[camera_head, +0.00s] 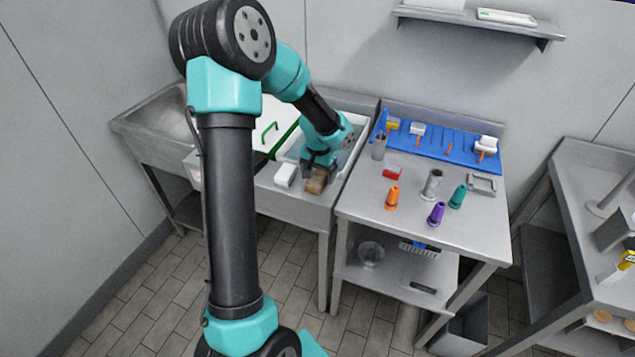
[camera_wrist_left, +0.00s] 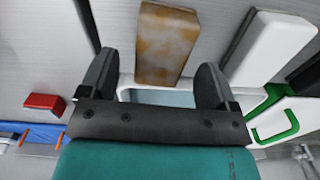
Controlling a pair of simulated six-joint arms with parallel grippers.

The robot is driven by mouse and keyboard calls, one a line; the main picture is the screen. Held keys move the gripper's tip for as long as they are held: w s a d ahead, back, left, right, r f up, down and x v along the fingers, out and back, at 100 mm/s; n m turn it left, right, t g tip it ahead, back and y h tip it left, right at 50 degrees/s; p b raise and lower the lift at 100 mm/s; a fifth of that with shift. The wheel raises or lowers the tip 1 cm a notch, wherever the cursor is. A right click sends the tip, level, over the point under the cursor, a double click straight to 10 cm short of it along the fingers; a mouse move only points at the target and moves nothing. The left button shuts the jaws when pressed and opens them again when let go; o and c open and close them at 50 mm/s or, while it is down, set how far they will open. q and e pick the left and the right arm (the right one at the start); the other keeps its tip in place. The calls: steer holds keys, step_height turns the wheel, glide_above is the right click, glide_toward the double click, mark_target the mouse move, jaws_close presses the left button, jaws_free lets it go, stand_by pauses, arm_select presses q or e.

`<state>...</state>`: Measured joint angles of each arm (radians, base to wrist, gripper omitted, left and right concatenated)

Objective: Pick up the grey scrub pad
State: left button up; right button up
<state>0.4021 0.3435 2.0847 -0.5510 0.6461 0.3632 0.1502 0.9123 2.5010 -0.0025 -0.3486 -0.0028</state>
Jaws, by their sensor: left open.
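No pad that I can clearly tell is grey shows. A brown, mottled block (camera_head: 316,182) lies on the front rim of the sink counter, and it also shows in the left wrist view (camera_wrist_left: 167,42). A white block (camera_head: 285,174) lies to its left; in the left wrist view (camera_wrist_left: 270,45) it is at the right. My left gripper (camera_head: 318,170) is open and points down right at the brown block. In the left wrist view the block lies ahead of the gap between the fingers (camera_wrist_left: 157,75), with nothing seen gripped. My right gripper is not in view.
The sink basin (camera_head: 352,152) is just behind, with a green handle (camera_head: 270,132) on a white lid or board. The steel table (camera_head: 365,207) at right holds a red block (camera_head: 392,172), several coloured cones and a blue mat (camera_head: 462,147). A grey square tray (camera_head: 481,184) sits there too.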

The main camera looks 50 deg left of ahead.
arm_select(q)
step_height(320, 180, down, 2)
steer(key=shift+f, duration=0.15)
stand_by(0.4)
steer(key=c, duration=1)
steer(key=shift+r, duration=1.2)
steer(key=shift+s+d+r, duration=0.2)
steer(key=shift+r, duration=0.45)
steer(key=s+d+r, duration=0.1)
steer(key=s+d, duration=0.9)
steer(key=d, duration=0.1)
steer(key=shift+d+r, duration=0.2)
steer(key=shift+d, duration=0.1)
steer(key=shift+s, duration=0.1)
